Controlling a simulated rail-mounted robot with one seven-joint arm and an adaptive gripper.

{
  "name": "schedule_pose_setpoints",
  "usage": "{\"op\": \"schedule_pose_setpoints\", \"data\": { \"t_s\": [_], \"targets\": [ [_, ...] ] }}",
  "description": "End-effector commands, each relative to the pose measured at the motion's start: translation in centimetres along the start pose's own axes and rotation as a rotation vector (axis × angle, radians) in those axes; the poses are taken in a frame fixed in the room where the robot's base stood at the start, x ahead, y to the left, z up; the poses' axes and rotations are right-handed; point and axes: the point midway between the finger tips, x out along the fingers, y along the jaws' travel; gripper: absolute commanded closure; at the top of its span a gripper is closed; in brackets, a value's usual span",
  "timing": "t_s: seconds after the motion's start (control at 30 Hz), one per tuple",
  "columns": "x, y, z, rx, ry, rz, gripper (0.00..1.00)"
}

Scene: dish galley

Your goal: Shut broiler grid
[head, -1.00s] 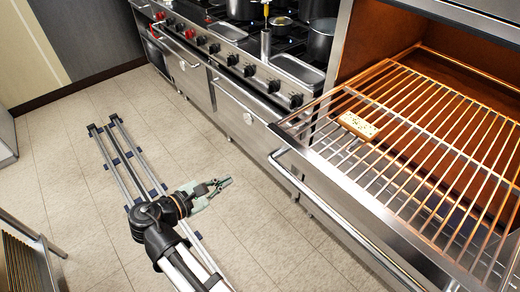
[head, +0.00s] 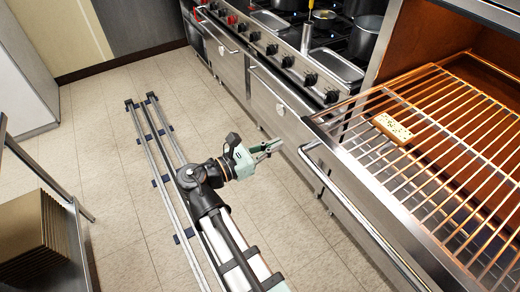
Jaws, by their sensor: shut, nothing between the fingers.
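The broiler grid (head: 440,128) is a copper-coloured wire rack at the right of the head view. It sticks out of the brown broiler cavity (head: 445,38) towards the aisle, its front edge over the steel ledge. A speckled tan block (head: 393,128) lies on or just under its bars; I cannot tell which. My gripper (head: 277,147) is shut and empty, left of the broiler front and the grid's near corner, apart from both. Its fingers point right, towards the broiler. The far right end of the grid is cut off by the picture's edge.
A steel handle bar (head: 345,205) runs along the broiler front. The range with pots (head: 364,36) stands behind it. A rack with brown trays (head: 35,235) is at the lower left. The tiled floor (head: 110,110) around the floor rails is clear.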

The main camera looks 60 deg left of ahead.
Motion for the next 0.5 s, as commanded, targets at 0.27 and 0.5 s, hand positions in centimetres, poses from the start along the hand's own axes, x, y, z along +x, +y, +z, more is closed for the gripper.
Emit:
{"op": "schedule_pose_setpoints", "data": {
  "t_s": [0.27,0.5],
  "targets": [
    [5.1,-0.1,0.1,-0.001,0.0,-0.003,1.0],
    [7.1,0.0,0.0,0.0,0.0,0.0,1.0]
  ]
}}
